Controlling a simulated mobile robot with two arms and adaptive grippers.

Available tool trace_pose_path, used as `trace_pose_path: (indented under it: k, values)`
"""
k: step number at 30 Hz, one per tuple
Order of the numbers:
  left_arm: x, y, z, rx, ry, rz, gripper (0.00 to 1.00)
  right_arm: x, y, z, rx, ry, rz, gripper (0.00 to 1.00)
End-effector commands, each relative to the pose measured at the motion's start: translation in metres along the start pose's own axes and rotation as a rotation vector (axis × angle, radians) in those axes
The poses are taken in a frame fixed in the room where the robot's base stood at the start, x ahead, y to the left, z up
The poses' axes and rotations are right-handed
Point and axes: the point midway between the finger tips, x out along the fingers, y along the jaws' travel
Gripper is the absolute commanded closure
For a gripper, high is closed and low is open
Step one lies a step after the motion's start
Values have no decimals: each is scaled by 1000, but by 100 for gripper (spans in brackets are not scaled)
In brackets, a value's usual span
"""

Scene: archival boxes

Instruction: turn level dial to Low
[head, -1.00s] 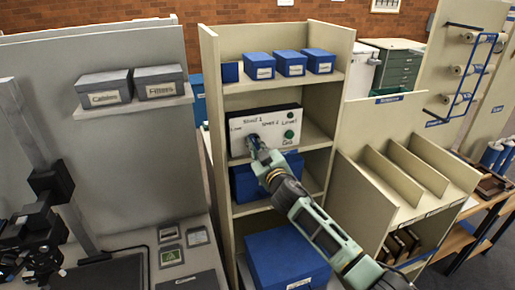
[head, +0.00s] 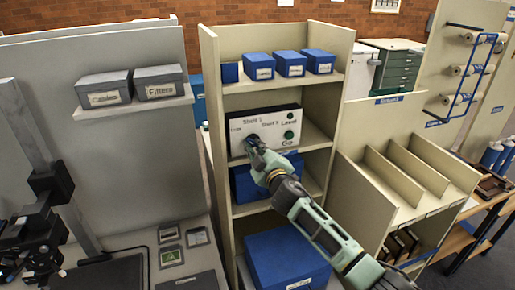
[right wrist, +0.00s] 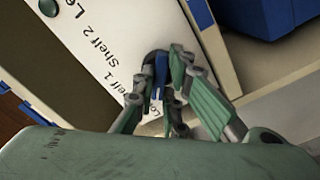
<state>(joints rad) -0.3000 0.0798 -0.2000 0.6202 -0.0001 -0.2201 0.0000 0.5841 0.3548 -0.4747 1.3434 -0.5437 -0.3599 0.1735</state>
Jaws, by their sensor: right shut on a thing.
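A white control panel (head: 266,126) with a dark frame stands on the middle shelf of the cream rack. My right gripper (head: 252,144) is at the panel's lower left, near the word Low. In the right wrist view the fingers are shut on a blue dial (right wrist: 161,68), beside lettering on the white panel (right wrist: 100,38). The fingers hide part of the dial and the label near it, so its exact setting is unclear. My left gripper is not in view.
Small blue boxes (head: 290,64) stand on the shelf above. A blue box (head: 248,184) sits just below the panel, partly behind my arm, and a larger one (head: 283,258) is at the bottom. Rack side walls (head: 212,130) flank the panel closely.

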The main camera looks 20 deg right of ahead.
Motion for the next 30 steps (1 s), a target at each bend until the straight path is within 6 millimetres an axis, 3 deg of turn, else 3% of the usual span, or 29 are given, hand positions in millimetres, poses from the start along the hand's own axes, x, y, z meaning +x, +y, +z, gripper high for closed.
trace_pose_path:
  k: [6,7,13,23,30]
  values:
    - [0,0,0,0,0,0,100,0,-1,1,-5,-1,-1,100]
    - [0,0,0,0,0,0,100,0,-1,1,-5,-1,-1,88]
    - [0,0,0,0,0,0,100,0,-1,1,-3,-1,-1,71]
    - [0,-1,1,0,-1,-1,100,-1,0,0,-2,0,0,70]
    - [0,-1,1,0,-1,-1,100,-24,-1,1,-2,0,-1,70]
